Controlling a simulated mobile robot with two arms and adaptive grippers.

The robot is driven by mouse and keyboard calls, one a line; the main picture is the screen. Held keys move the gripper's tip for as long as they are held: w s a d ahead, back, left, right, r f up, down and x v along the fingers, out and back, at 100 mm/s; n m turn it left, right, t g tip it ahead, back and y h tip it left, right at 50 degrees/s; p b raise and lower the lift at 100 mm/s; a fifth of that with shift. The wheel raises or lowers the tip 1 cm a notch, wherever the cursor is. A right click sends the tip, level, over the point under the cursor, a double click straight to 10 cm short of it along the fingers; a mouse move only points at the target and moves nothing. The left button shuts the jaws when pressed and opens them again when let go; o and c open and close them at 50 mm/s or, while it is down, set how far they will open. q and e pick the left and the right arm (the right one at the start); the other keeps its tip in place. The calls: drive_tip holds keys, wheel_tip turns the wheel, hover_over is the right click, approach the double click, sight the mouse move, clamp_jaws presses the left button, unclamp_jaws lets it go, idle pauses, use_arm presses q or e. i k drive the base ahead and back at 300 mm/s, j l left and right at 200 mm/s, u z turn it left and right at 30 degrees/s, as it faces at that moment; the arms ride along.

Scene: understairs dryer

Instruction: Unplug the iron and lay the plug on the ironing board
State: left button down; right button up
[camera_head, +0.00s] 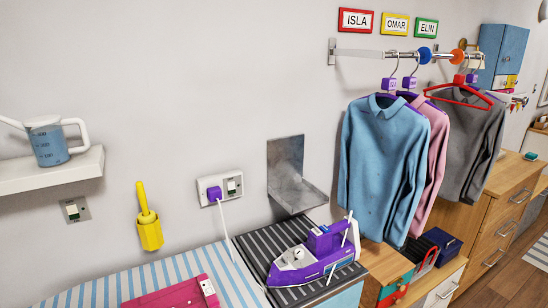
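The purple plug (214,194) sits in the left side of a white wall socket plate (232,176), with a switch to its right. A white cord (226,228) hangs from the plug and runs down between the ironing board and the dark mat. The purple and white iron (308,257) rests on a black ribbed mat (262,243). The ironing board (100,294), with a blue and white striped cover, fills the bottom left and is cut off by the frame. Neither of my grippers shows.
A pink item (165,296) lies on the board's front part. A metal bracket (292,185) is fixed above the mat. A yellow holder (149,230) hangs left of the socket. Shirts (378,165) hang on the right. A shelf (50,172) holds a jug (47,142).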

sight(214, 193)
drive_tip(key=u, duration=0.25)
drive_tip(key=i+l+u, duration=0.15)
drive_tip(key=l+u, duration=0.15)
drive_tip(key=i+l+u, duration=0.25)
drive_tip(key=l+u, duration=0.3)
drive_tip(key=l, duration=0.15)
drive_tip(key=i+l, duration=0.1)
drive_tip(key=l, duration=0.55)
drive_tip(key=i+l+u, duration=0.1)
drive_tip(key=l, duration=0.5)
